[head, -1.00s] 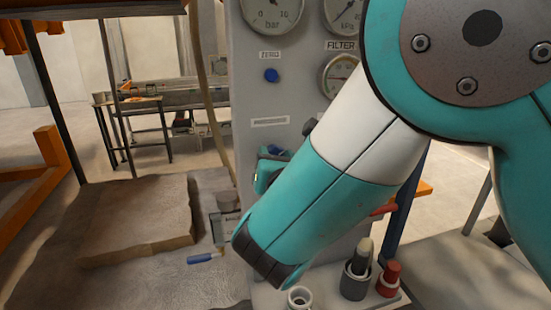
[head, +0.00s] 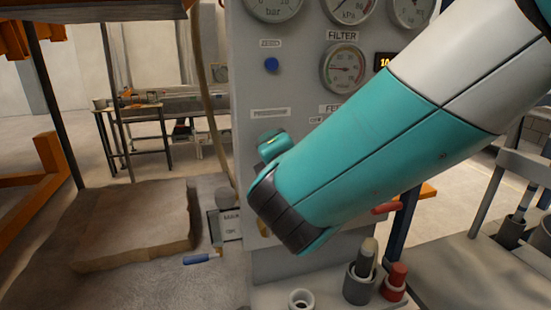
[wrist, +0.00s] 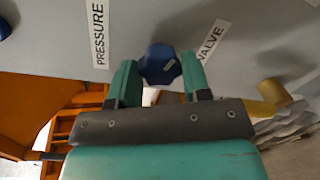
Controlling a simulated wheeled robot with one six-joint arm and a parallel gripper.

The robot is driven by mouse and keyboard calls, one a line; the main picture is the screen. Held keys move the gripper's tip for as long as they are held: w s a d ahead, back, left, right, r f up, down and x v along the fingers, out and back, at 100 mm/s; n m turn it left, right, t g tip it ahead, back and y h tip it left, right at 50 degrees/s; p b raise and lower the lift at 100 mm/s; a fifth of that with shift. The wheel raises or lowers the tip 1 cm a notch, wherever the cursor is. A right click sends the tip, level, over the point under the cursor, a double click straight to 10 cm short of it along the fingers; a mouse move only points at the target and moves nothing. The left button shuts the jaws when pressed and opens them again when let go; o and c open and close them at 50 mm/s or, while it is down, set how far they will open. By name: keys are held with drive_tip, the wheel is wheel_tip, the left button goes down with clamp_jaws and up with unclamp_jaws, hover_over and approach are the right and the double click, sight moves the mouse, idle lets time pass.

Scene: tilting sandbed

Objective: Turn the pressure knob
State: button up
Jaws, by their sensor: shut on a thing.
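A dark blue, lobed knob (wrist: 160,63) sits on the grey panel in the wrist view, between a PRESSURE label (wrist: 98,36) on its left and a VALVE label (wrist: 210,41) on its right. My gripper (wrist: 160,76) has its two teal fingers on either side of this knob and is shut on it. A pale mark shows on the knob's face. In the head view my arm covers that part of the panel, so the knob and fingertips are hidden there.
The panel (head: 250,85) carries several gauges and a small blue button (head: 271,64). Below stand a grey holder (head: 360,282) and a red-capped part (head: 396,280). A stone-like slab (head: 135,230) and a blue-handled tool (head: 199,259) lie at left.

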drive_tip(key=shift+m+y+b, duration=0.4)
drive_tip(key=shift+m+b, duration=2)
drive_tip(key=shift+m, duration=0.7)
drive_tip(key=o, duration=0.9)
drive_tip(key=shift+s, duration=0.1)
drive_tip(key=shift+r+b+v, duration=0.2)
drive_tip(key=shift+b+v, duration=1.15)
drive_tip(key=shift+v, duration=2.95)
drive_tip(key=shift+r+b+v, duration=0.15)
drive_tip(key=shift+b+v, duration=1.15)
drive_tip(key=shift+v, duration=3)
